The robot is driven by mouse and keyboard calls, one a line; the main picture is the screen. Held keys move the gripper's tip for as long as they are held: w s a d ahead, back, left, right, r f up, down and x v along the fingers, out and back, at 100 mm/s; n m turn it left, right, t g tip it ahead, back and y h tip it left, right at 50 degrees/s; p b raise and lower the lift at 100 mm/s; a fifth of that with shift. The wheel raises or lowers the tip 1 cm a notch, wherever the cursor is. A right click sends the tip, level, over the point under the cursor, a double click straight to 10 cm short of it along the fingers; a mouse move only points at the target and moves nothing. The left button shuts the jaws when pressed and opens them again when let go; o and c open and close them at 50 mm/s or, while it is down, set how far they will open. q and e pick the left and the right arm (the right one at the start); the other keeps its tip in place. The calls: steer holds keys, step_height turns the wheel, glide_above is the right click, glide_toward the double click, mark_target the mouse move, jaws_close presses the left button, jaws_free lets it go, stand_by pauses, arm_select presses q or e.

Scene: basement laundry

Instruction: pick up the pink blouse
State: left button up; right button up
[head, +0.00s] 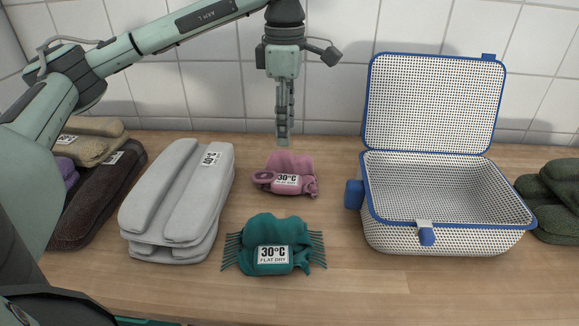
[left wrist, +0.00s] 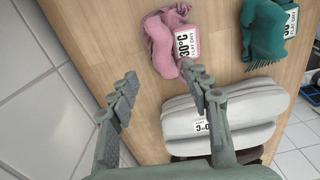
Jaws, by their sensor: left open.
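The pink blouse (head: 289,165) lies bunched on the wooden counter, with a white 30°C tag on its front. It also shows near the top of the left wrist view (left wrist: 163,42). My left gripper (head: 282,138) points down above the back edge of the blouse and is apart from it. In the left wrist view its two fingers (left wrist: 166,86) are spread with nothing between them. My right gripper is not in view.
A teal fringed garment (head: 272,238) lies in front of the blouse. Folded grey cloth (head: 170,195) is at left, with dark and tan piles beyond. An open white mesh basket with blue trim (head: 400,235) stands at right. White tiles (head: 340,85) rise behind the counter.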

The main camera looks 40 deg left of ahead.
mark_target(290, 152)
arm_select(q)
steer(key=f, duration=0.3)
steer(key=d+f, duration=0.1)
steer(key=f, duration=0.1)
steer(key=shift+s+f, duration=0.1)
steer(key=shift+f, duration=0.65)
steer(key=c, duration=0.5)
jaws_close()
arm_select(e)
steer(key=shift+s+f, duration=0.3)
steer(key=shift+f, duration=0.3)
